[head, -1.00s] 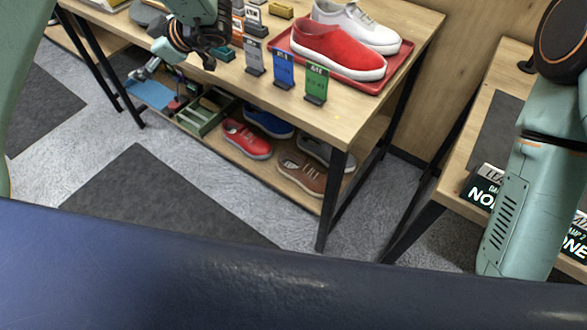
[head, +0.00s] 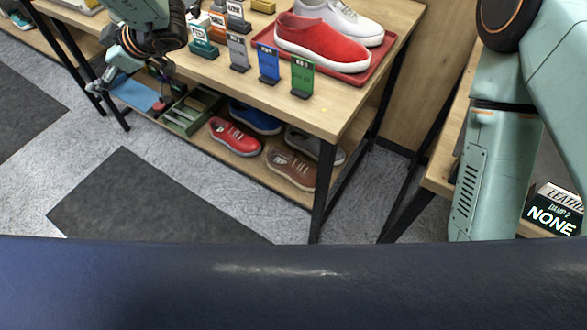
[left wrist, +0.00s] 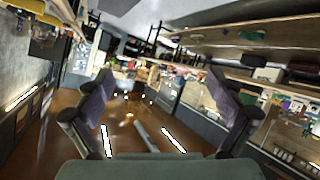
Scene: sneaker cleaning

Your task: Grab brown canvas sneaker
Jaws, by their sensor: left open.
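The brown canvas sneaker (head: 291,168) sits on the lower shelf of the table, at its right end, with its toe toward the lower right. A red sneaker (head: 234,137) lies to its left and a grey one (head: 314,146) just behind it. My left gripper (head: 128,84) is at the upper left in the head view, well apart from the brown sneaker and near the shelf's left part. In the left wrist view its two fingers (left wrist: 160,112) are spread with nothing between them. My right arm shows at the right, but its gripper is out of view.
A blue sneaker (head: 254,119) and a green tray (head: 192,110) share the lower shelf (head: 258,171). The tabletop (head: 340,105) overhangs it, with a black leg (head: 322,190) near the brown sneaker. Above are small signs and a red tray (head: 367,79) with red and white shoes.

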